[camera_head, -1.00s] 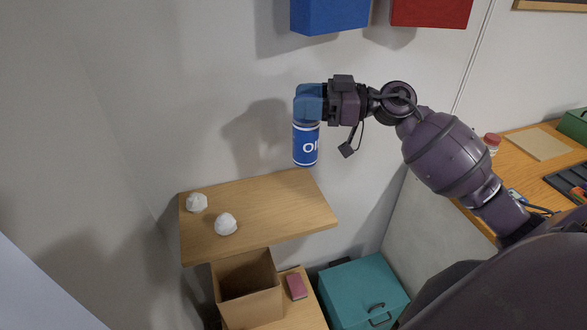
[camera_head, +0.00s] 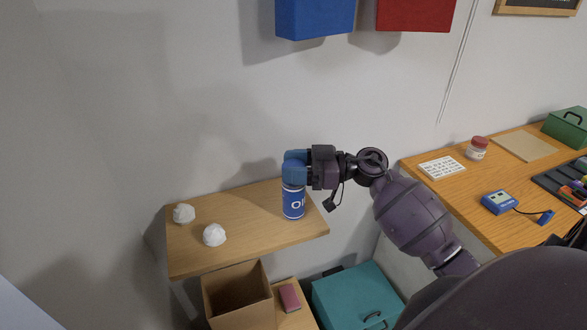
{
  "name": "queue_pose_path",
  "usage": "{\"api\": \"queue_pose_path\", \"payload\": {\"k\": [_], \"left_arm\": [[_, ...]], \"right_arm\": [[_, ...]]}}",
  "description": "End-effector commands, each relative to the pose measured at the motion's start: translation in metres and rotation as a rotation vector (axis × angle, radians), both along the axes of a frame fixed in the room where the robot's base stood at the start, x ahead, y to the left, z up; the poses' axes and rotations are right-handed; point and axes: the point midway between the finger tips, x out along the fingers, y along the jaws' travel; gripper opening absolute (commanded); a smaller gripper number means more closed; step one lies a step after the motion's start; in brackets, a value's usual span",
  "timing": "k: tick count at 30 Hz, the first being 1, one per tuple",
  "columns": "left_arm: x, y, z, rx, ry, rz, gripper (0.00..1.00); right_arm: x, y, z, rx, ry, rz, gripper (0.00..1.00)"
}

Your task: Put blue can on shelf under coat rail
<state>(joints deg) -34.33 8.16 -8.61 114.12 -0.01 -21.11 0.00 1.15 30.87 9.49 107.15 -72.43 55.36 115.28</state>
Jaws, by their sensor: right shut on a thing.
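The blue can (camera_head: 293,202) with white lettering is upright at the right part of the wooden shelf (camera_head: 225,205). Its base appears at the shelf surface; I cannot tell whether it touches. My right gripper (camera_head: 296,169), with blue fingers, is shut on the can's upper part and hides its top. My left gripper is not in view. No coat rail is clearly visible.
Two crumpled white balls (camera_head: 184,213) (camera_head: 214,234) lie on the shelf's left half. Below are an open cardboard box (camera_head: 238,296), a dark red block (camera_head: 289,298) and a teal box (camera_head: 355,298). Blue (camera_head: 315,18) and red (camera_head: 415,14) boxes are on the wall above.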

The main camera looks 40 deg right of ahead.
Motion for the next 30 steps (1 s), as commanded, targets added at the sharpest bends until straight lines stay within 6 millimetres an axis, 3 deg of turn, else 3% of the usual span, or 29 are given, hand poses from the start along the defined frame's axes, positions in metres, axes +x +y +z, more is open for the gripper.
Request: {"api": "queue_pose_path", "payload": {"k": [12,13,17,30], "left_arm": [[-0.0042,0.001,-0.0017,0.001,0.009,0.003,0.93],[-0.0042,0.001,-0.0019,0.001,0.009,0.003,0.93],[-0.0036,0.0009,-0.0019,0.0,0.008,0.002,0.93],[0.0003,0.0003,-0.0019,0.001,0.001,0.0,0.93]], "right_arm": [[0.0002,-0.0004,-0.0055,-0.001,-0.002,0.0,0.09],[0.0002,-0.0004,-0.0059,-0.001,-0.002,0.0,0.56],[0.0002,-0.0004,-0.0059,-0.001,-0.002,0.0,0.76],[-0.0039,-0.0062,-0.0042,-0.003,-0.001,-0.001,0.78]]}}
